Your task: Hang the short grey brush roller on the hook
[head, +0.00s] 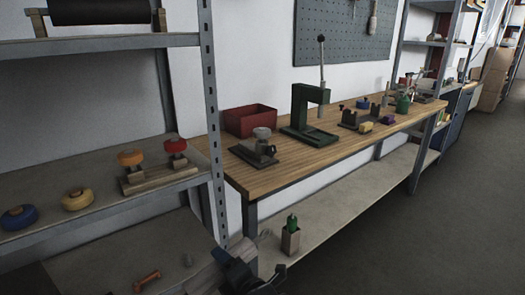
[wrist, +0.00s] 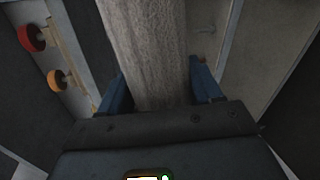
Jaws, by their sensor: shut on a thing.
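My gripper (wrist: 160,82) is shut on the grey brush roller (wrist: 148,45), with one blue finger on each side of it. The roller is a thick, fuzzy grey cylinder that runs up out of the wrist view, so its far end is hidden. In the head view my gripper (head: 246,276) is low at the bottom edge, in front of the lower shelves, with a pale grey length of the roller (head: 203,277) to its left. A grey pegboard (head: 338,40) hangs on the wall at the back; I cannot make out an empty hook on it.
A metal shelf rack (head: 212,120) stands at the left, with coloured round knobs on its shelf. A wooden workbench (head: 300,158) carries a red bin (head: 250,121), a green press (head: 308,110) and small parts. Floor (head: 400,245) at the right is clear.

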